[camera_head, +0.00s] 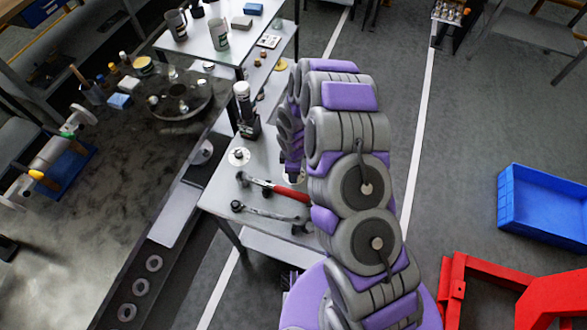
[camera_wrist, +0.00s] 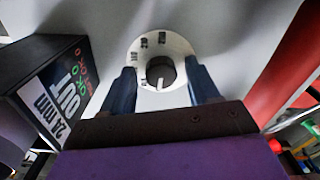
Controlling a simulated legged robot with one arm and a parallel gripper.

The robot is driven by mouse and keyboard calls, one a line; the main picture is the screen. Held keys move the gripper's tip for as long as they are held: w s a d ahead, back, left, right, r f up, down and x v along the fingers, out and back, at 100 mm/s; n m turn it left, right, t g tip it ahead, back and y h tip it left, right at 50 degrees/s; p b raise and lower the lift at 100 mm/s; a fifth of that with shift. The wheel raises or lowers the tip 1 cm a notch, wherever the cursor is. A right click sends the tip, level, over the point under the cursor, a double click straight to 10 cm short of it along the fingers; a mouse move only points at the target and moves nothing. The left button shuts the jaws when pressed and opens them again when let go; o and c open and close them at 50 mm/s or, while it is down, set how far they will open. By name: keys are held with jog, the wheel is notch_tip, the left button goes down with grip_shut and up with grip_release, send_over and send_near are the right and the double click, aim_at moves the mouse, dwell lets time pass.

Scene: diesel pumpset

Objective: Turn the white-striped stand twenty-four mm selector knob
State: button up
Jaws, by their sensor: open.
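The selector knob (camera_wrist: 164,67) is a dark grey round knob with a short white stripe, in the middle of a round white dial plate (camera_wrist: 178,43) with dark marks, in the wrist view. My gripper (camera_wrist: 161,72) is open. Its two dark blue fingers stand left and right of the knob, with visible gaps and nothing held. Whether the fingertips are level with the knob is unclear. In the head view my arm partly hides this area.
In the head view, a red-handled tool (camera_head: 290,193) and a grey wrench-like tool (camera_head: 268,213) lie on the light table (camera_head: 222,196). Another white disc (camera_head: 239,157) lies left of my arm. A blue bin (camera_head: 540,211) and red frame (camera_head: 455,282) stand on the floor at right.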

notch_tip(320, 180, up, 17)
jog(key=p, duration=0.1)
jog(key=shift+r+p, duration=0.15)
jog(key=shift+p, duration=0.25)
dwell(0.7)
jog(key=s+d+r+m+b, duration=0.1)
jog(key=s+d+r+m, duration=0.3)
jog(key=s+r, duration=0.35)
jog(key=s+d+r+m+b, duration=0.1)
jog(key=s+d+r+m, duration=0.4)
jog(key=r, duration=0.3)
jog(key=s+d+r+m, duration=0.1)
jog(key=s+m, duration=0.1)
jog(key=s, duration=0.4)
jog(key=s+d+r+m+g, duration=0.1)
jog(key=s+d+r+m, duration=0.1)
jog(key=s, duration=0.5)
jog(key=s+d+r+m+b, duration=0.1)
jog(key=s+d+m, duration=0.1)
jog(key=s+m, duration=0.2)
jog(key=s, duration=0.3)
jog(key=shift+r+g, duration=0.2)
jog(key=shift+g, duration=0.2)
